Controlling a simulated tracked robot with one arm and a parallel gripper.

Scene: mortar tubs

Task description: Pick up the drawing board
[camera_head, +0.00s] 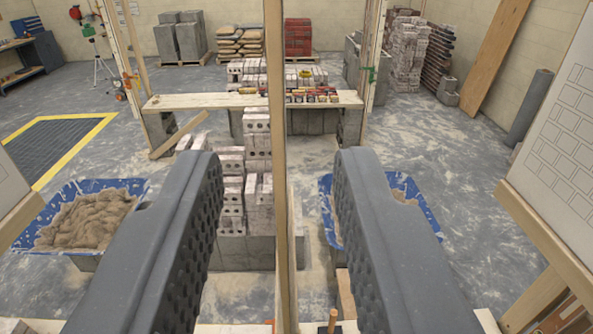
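A white board with a brick pattern drawn on it (565,135) leans on a wooden easel at the right edge, cut off by the frame. Another pale board (10,185) shows only partly at the left edge; I cannot tell what is on it. My gripper (278,170) is open, with its two dark ribbed fingers wide apart. It is pointed at the middle of the scene, well left of the drawn board, and touches neither board. An upright wooden post (277,120) shows in the gap between the fingers; its distance from them is unclear.
A blue tub of mortar (50,240) stands at left; another blue tub (425,212) is partly behind the right finger. Stacked bricks (231,190) and a plank bench (210,101) are ahead. A grey tube (530,105) leans at right. Open floor lies right of centre.

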